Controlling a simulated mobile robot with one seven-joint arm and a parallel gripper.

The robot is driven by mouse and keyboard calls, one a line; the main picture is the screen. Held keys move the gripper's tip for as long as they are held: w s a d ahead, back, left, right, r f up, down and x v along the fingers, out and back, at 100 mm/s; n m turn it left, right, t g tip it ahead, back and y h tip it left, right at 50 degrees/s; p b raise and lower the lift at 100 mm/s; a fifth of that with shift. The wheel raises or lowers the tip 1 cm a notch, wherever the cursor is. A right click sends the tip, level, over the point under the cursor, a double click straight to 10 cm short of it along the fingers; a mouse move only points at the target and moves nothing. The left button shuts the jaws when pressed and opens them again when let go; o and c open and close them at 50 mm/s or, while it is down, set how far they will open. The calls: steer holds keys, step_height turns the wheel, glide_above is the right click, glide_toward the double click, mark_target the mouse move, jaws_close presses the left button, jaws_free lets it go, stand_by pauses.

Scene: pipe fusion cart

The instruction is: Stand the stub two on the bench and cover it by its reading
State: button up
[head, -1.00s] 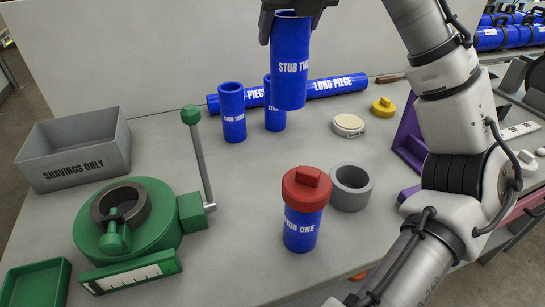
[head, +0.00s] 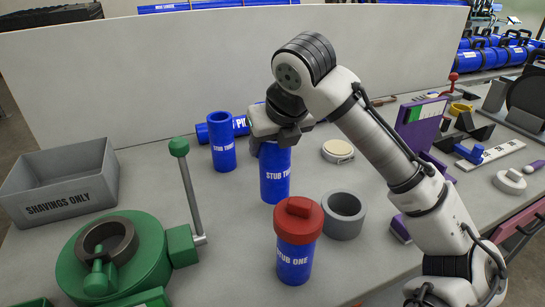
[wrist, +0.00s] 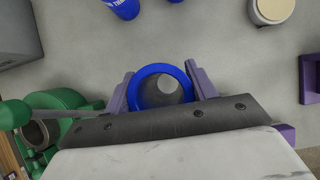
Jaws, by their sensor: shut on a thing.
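Stub two (head: 275,178), a blue tube with white lettering, is upright in my gripper (head: 275,140) behind stub one. In the wrist view the fingers (wrist: 160,90) are shut on either side of its blue rim (wrist: 160,70). The tube is open on top and uncovered. I cannot tell whether its base touches the bench (head: 205,265). Stub one (head: 294,262) stands in front, with a red cap (head: 299,219) on it. The green fixture (head: 145,240) holds a dark ring; its scale is out of view.
Stub three (head: 222,143) stands behind left; part of the long piece (head: 240,126) lies behind it. A grey ring (head: 344,214) is close right of stub one. A round pale disc (head: 338,151) lies farther back. The grey shavings bin (head: 60,185) is at left.

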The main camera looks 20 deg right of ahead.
steer(key=shift+f, duration=2.05)
steer(key=o, duration=1.5)
steer(key=shift+o, duration=0.2)
steer(key=shift+r, duration=0.3)
steer(key=v, duration=1.1)
steer(key=shift+s+r+b, duration=0.25)
steer(key=shift+r+b, duration=0.1)
steer(key=shift+b, duration=0.1)
